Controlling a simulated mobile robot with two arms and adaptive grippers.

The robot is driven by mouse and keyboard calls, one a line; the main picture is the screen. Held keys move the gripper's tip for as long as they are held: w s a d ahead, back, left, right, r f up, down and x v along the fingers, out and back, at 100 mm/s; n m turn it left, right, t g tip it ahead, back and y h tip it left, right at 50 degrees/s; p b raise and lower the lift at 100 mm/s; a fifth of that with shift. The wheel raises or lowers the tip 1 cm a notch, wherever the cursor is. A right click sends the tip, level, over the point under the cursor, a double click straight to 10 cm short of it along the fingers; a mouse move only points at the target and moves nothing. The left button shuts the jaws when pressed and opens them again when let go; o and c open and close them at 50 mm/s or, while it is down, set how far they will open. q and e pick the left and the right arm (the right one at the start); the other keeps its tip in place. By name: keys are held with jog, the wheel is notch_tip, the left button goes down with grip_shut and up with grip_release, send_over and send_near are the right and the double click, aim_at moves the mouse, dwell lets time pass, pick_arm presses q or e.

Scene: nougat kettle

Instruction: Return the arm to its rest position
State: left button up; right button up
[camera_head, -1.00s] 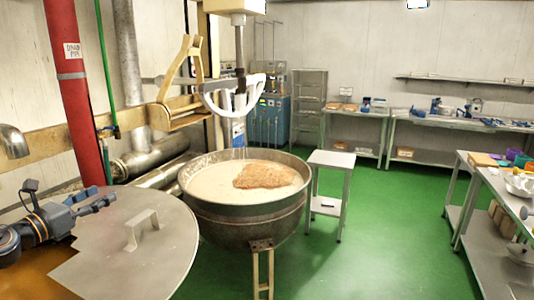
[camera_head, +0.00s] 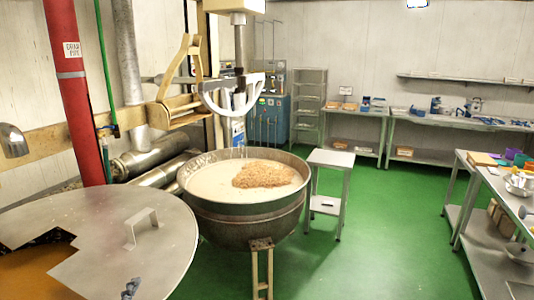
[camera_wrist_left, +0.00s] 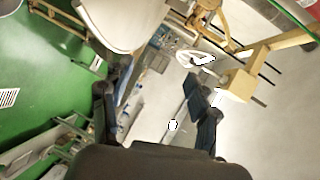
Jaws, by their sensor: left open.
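My left gripper (camera_wrist_left: 155,88) shows in the left wrist view with its two dark fingers spread apart and nothing between them. In the head view only a small dark tip, seemingly of this gripper (camera_head: 131,289), shows at the bottom edge, in front of the round metal lid (camera_head: 85,220). The rest of the left arm is out of the head view. My right gripper is in neither view.
The large kettle (camera_head: 240,222) holds a pale mass with a brown grainy heap (camera_head: 264,174). A white mixer paddle (camera_head: 232,98) hangs above it. A small metal stand (camera_head: 331,160) is right of the kettle. Green floor (camera_head: 385,230) is clear toward the right tables.

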pick_arm(q)
jog(key=s+d+f+n+g+h, duration=0.1)
jog(key=s+d+f+n+g, duration=0.25)
jog(key=s, duration=0.65)
jog(key=s+d+f+n+g+h, duration=0.1)
jog(key=s+d+f+n+g, duration=0.3)
jog(key=s, duration=0.6)
jog(key=s+d+f+n+g, duration=0.2)
jog(key=s+f+n+g, duration=0.35)
jog(key=s, duration=0.55)
notch_tip(320, 180, down, 36)
jog(key=f+m+b, duration=0.1)
jog(key=b, duration=1.1)
jog(key=s+a+f+b, duration=0.1)
jog(key=s+f+b, duration=0.2)
jog(key=f, duration=0.6)
jog(key=s+f+g+b, duration=0.1)
jog(key=s+f+b, duration=0.2)
jog(key=s+f, duration=0.5)
jog(key=s+a+f+b, duration=0.1)
jog(key=s+f+b, duration=0.3)
jog(key=f, duration=0.6)
jog(key=shift+s+a+f+g, duration=0.3)
jog(key=shift+s+a, duration=0.05)
jog(key=shift+s, duration=0.9)
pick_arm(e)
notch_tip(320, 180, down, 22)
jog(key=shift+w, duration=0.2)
